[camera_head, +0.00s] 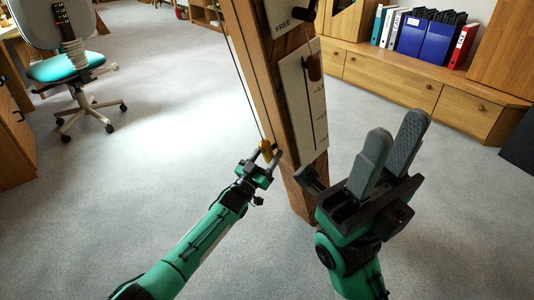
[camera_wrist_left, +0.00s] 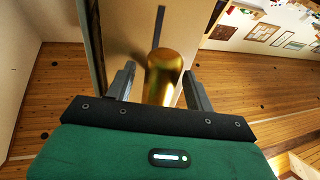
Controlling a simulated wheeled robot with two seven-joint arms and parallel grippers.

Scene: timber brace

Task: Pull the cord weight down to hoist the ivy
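The brass cord weight (camera_head: 266,150) hangs on a thin dark cord (camera_head: 241,75) beside the timber post (camera_head: 262,62). My left gripper (camera_head: 262,160) is at the weight, with its fingers on either side of it. In the left wrist view the golden weight (camera_wrist_left: 165,75) stands between the two fingers, with a visible gap on the left finger's side; the right finger is very close to it, and contact cannot be told. My right gripper (camera_head: 398,130) is raised right of the post, its two grey fingers apart and empty. The ivy is not in view.
The post bears a pale panel (camera_head: 298,110) with a slot, marks and a reddish-brown slider (camera_head: 314,67). Above it are a "FREE" label (camera_head: 283,26) and a black knob (camera_head: 306,11). A low wooden cabinet (camera_head: 390,80) and an office chair (camera_head: 65,68) stand behind. The grey floor between is clear.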

